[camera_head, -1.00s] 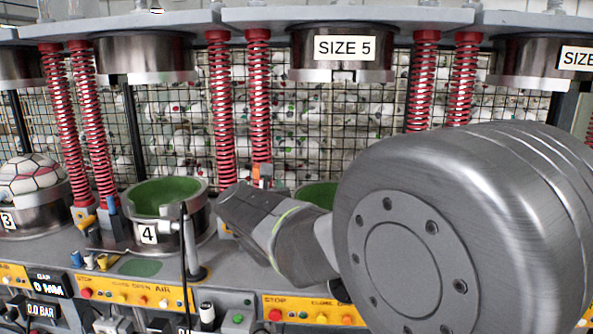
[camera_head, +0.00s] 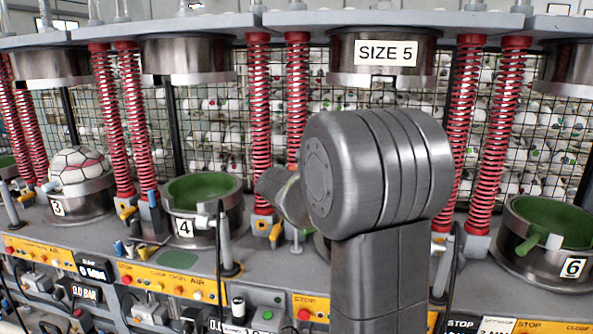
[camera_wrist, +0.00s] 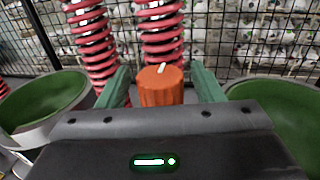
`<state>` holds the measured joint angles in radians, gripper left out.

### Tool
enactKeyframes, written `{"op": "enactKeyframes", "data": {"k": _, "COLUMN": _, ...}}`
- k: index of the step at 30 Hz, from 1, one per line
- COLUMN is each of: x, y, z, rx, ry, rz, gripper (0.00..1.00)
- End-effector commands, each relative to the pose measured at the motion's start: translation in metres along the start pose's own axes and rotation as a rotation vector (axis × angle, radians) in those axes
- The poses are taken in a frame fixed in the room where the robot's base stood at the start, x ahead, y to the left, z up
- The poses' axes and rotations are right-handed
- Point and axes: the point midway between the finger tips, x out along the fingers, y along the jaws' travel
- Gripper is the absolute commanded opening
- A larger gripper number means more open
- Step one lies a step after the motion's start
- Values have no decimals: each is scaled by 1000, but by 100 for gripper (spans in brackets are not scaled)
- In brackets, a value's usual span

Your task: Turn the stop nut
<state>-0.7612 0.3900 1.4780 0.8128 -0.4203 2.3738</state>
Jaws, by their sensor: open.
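An orange ribbed knob, which I take to be the stop nut (camera_wrist: 160,88), stands upright in the wrist view, with a white mark on its top. My gripper (camera_wrist: 160,78) is open, with one green finger on each side of the knob. Slim gaps seem to show between the fingers and the knob; I cannot tell whether either touches it. In the head view my arm covers the knob and the fingertips.
Red springs (camera_wrist: 162,35) rise just behind the knob. Green-lined moulds flank it in the wrist view, left (camera_wrist: 45,108) and right (camera_wrist: 270,115). In the head view, mould 4 (camera_head: 205,210) is open and empty, and a ball (camera_head: 78,168) sits on mould 3. The SIZE 5 upper mould (camera_head: 383,75) hangs above.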

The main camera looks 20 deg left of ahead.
Motion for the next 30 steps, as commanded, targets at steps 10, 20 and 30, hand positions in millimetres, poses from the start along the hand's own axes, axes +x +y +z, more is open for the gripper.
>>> {"op": "enactKeyframes", "data": {"k": 10, "x": 0, "y": 0, "z": 0, "rx": 0, "ry": 0, "rz": 0, "gripper": 41}}
{"op": "enactKeyframes", "data": {"k": 20, "x": 0, "y": 0, "z": 0, "rx": 1, "ry": 1, "rz": -5, "gripper": 16}}
{"op": "enactKeyframes", "data": {"k": 30, "x": 0, "y": 1, "z": 0, "rx": 3, "ry": 2, "rz": -96, "gripper": 16}}
